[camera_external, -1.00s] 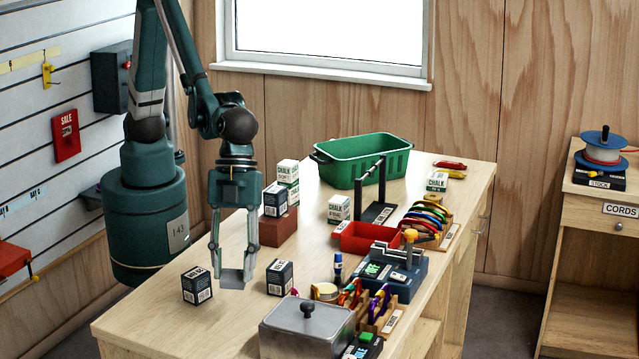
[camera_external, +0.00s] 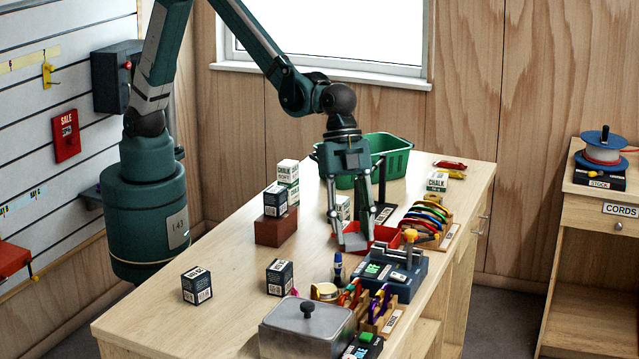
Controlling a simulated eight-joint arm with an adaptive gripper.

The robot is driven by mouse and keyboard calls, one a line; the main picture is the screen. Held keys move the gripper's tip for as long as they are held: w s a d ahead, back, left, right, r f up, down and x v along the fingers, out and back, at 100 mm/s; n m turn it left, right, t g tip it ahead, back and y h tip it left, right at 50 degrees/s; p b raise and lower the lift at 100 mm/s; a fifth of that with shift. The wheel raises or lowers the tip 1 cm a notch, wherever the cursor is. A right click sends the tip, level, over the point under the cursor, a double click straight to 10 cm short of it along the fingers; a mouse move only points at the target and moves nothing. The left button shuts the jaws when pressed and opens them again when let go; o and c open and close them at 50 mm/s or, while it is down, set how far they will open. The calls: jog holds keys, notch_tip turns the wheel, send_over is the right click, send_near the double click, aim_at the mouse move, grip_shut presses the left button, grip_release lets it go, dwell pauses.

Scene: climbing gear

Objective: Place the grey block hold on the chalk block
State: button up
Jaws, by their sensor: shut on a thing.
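My gripper (camera_external: 353,238) is shut on the grey block hold (camera_external: 355,243), a small plain grey piece between the fingertips. It hangs in front of the red tray (camera_external: 382,237) in this view; I cannot tell its height above the bench. White and green chalk boxes stand on the bench: one (camera_external: 343,206) just behind my left finger and partly hidden by it, a stacked pair (camera_external: 288,172) at the back left, and one (camera_external: 437,183) at the far right. I cannot tell which of them is the chalk block.
A dark box sits on a brown block (camera_external: 270,232). Two more dark boxes (camera_external: 197,287) stand at the front left.

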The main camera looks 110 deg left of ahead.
jog(key=w+a+r+n+t+y+p, duration=0.1)
jog(key=w+a+n, duration=0.25)
jog(key=a, duration=1.35)
jog(key=w+a+r+n+p, duration=0.15)
jog(key=w+a, duration=0.35)
jog(key=a, duration=1.2)
jog(key=s+a+n+y, duration=0.1)
jog(key=s+a+n, duration=0.1)
jog(key=a, duration=1.6)
jog(key=s+a+n+y+p, duration=0.1)
jog(key=s+a+n, duration=0.2)
jog(key=a, duration=1.5)
jog(key=shift+s+a+r+t, duration=0.2)
jog(key=shift+s+a+t, duration=0.1)
jog(key=shift+s, duration=0.4)
jog(key=shift+f, duration=0.1)
send_near(433, 176)
jog(key=shift+w+d+f+p, duration=0.2)
jog(key=shift+w+f, duration=0.05)
jog(key=shift+w, duration=0.2)
jog(key=shift+w+d+f+p, duration=0.15)
jog(key=shift+w+f, duration=0.15)
jog(key=shift+w, duration=0.1)
jog(key=shift+f, duration=0.15)
jog(key=shift+f, duration=1.7)
